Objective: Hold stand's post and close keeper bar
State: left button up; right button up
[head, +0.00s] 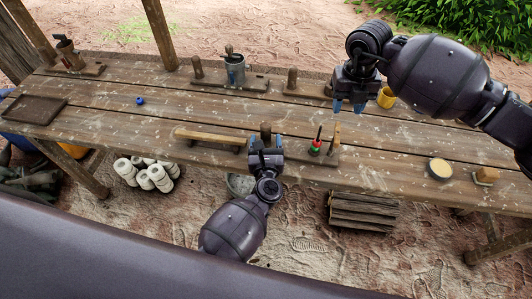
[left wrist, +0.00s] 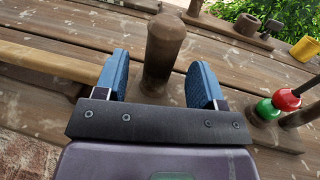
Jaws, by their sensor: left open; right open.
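The stand's brown post (head: 265,130) stands upright near the table's front edge. My left gripper (head: 265,142) is open at it. In the left wrist view the post (left wrist: 163,48) rises between the two blue fingers, with gaps showing at both sides. The light wooden keeper bar (head: 210,137) points left, away from the rest of the stand, and also shows in the left wrist view (left wrist: 50,62). On the stand's base (head: 325,159) are a thin spindle with red and green pieces (head: 316,146) and a second upright (head: 336,138). My right gripper (head: 348,106) is open and empty, behind the stand to the right.
A yellow cup (head: 386,98) stands beside my right gripper. Wooden stands and a grey can (head: 235,70) line the back. A dark tray (head: 34,109) and small blue object (head: 140,101) are left. A round pale-topped item (head: 439,168) and wooden block (head: 486,175) are right.

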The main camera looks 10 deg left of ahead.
pick_arm(q)
jog(key=shift+x, duration=1.7)
jog(key=c, duration=1.1)
